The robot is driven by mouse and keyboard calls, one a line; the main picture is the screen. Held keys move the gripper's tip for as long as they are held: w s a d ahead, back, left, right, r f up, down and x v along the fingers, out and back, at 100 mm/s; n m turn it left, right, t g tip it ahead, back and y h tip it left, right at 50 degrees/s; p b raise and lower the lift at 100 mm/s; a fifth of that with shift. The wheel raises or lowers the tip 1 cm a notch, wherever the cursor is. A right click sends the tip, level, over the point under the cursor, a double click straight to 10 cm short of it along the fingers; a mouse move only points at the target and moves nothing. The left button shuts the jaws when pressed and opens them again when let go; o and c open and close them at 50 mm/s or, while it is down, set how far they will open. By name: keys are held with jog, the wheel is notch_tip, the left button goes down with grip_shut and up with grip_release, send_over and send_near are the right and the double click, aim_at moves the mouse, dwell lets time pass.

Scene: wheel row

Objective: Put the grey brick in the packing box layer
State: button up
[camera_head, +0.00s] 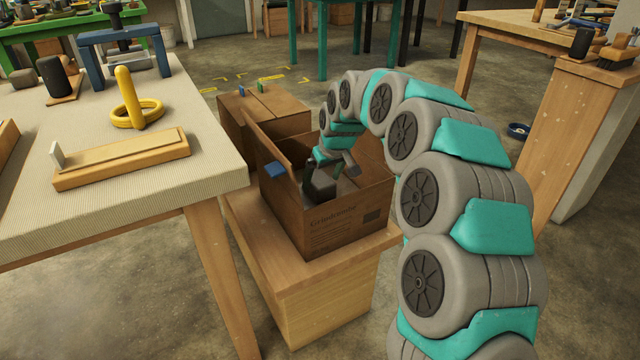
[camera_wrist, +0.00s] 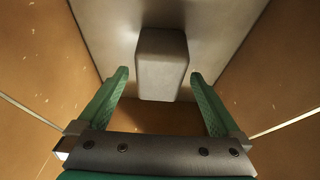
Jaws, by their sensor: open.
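The packing box (camera_head: 340,222) is an open brown carton on a low wooden stand. My arm arches over its right side and my gripper (camera_head: 319,168) reaches down inside it. In the wrist view, the grey brick (camera_wrist: 162,62) lies in the box against the pale grey layer (camera_wrist: 212,32). My gripper (camera_wrist: 159,76) is open, with one green finger on each side of the brick's near end. Gaps show between the fingers and the brick. In the head view, the box walls and my arm partly hide the inside, and I cannot clearly make out the brick.
Brown box walls (camera_wrist: 35,60) rise close on both sides of my gripper. A blue clip (camera_head: 275,170) sits on the left flap. A closed carton (camera_head: 262,108) stands behind. The left table (camera_head: 120,215) holds a yellow ring stand (camera_head: 137,108) and a wooden tray (camera_head: 122,160).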

jog(key=v, duration=0.8)
jog(key=shift+s, duration=0.15)
jog(key=s+d+f+m+g, duration=0.1)
jog(key=s+d, duration=0.5)
jog(key=s, duration=0.9)
jog(key=s+d+f+m+g+h, duration=0.1)
jog(key=s+d, duration=0.5)
jog(key=s, duration=1)
jog(key=s+d+f+m+g+h, duration=0.1)
jog(key=s+d+f+m+g, duration=0.2)
jog(key=s, duration=1.3)
jog(key=d+f+m, duration=0.1)
jog(key=d, duration=0.2)
jog(key=shift+d+m, duration=0.4)
